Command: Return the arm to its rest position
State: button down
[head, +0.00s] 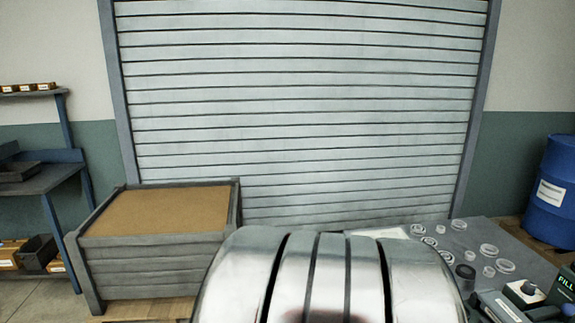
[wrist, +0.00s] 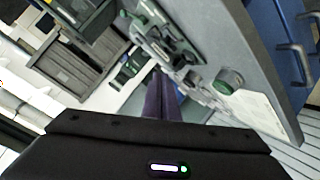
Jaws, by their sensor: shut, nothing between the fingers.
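My gripper (wrist: 158,77) shows in the wrist view, with its dark body across the bottom and its narrow purple-dark fingers pointing up the picture. The fingers are together and nothing is between them. Behind the fingertips are a grey worktop and green equipment, seen at a steep tilt. The fingertips look clear of these, though the distance is hard to judge. My gripper is not visible in the head view, so the pose of the whole arm cannot be told.
In the head view a grey bench (head: 530,252) at right holds several clear rings (head: 489,250) and green-grey devices. A blue drum (head: 552,195) stands behind it. A grey crate (head: 150,262) stands left of centre, a shelf unit (head: 45,181) far left, a roller shutter (head: 300,110) behind.

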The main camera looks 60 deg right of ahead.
jog(key=w+a+f+n+t+y, duration=0.1)
jog(key=w+a+n+t, duration=0.35)
jog(key=w+a, duration=0.6)
jog(key=w+a+n+t+y, duration=0.1)
jog(key=w+a+n+t, duration=0.5)
jog(key=w, duration=0.8)
jog(key=w+a+r+n+t+y, duration=0.1)
jog(key=w+a+n+y, duration=0.1)
jog(key=a, duration=0.7)
jog(key=w+a+r+n+t+y, duration=0.2)
jog(key=w+a+n, duration=0.2)
jog(key=a, duration=0.6)
jog(key=w+a+r+n+t+y, duration=0.1)
jog(key=w+a+n+y, duration=0.1)
jog(key=a, duration=0.7)
jog(key=shift+w+a+r+n+t+y, duration=0.25)
jog(key=shift+w+n+t+y, duration=0.2)
jog(key=shift+n, duration=0.5)
jog(key=shift+d, duration=0.1)
